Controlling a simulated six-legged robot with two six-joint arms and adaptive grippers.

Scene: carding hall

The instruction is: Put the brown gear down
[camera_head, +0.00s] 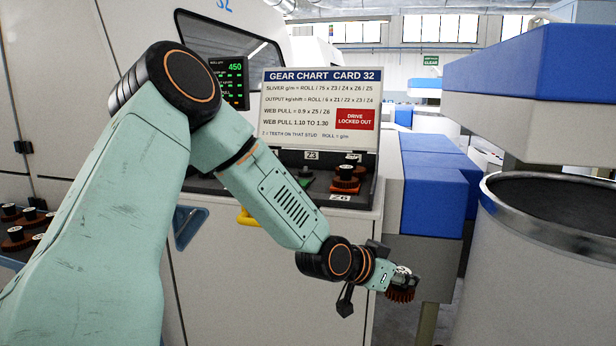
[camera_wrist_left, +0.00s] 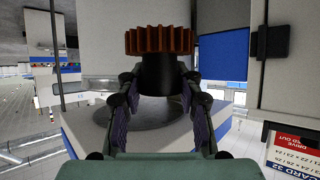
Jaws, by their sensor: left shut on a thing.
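The brown gear (camera_wrist_left: 160,40) has a toothed rim and a black hub (camera_wrist_left: 160,75). My left gripper (camera_wrist_left: 161,90) is shut on the black hub, with one finger on each side of it. In the head view the gear (camera_head: 401,295) hangs at the lower middle right, under my left gripper (camera_head: 404,280), in front of the machine and clear of any surface. The gripper hides part of the gear there. My right gripper is in neither view.
The machine's gear shelf holds a brown gear (camera_head: 345,182) near the Z6 label, below a gear chart sign (camera_head: 320,108). Several brown gears (camera_head: 15,236) sit on a rack at the far left. A large metal can (camera_head: 540,265) stands at right, beside blue-topped units (camera_head: 436,185).

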